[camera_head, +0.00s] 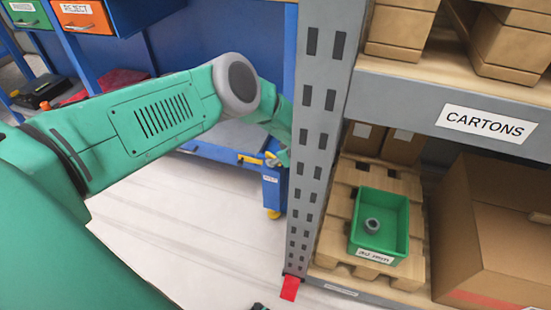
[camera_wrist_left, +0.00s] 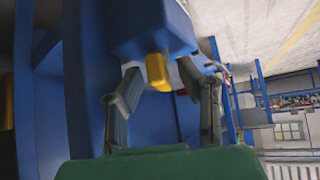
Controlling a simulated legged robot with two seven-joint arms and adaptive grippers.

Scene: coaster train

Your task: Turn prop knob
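A yellow knob-like piece (camera_wrist_left: 158,72) shows in the left wrist view, beneath a blue block (camera_wrist_left: 150,25). I take it for the prop knob. My left gripper (camera_wrist_left: 158,78) is open, its two grey fingers spread on either side of the yellow piece. I cannot tell whether either finger touches it. In the head view my left arm reaches across to the blue cart (camera_head: 273,190), beside the grey shelf upright. A yellow piece (camera_head: 250,158) shows on the cart near the wrist; the fingers are mostly hidden there. My right gripper is not identifiable in either view.
The grey shelf upright (camera_head: 312,130) stands close to my left wrist. Right of it, a green bin (camera_head: 404,225) holding a grey ring (camera_head: 372,225) sits on a wooden pallet (camera_head: 335,215), next to a cardboard carton (camera_head: 495,225). The pale floor (camera_head: 190,235) is mostly clear.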

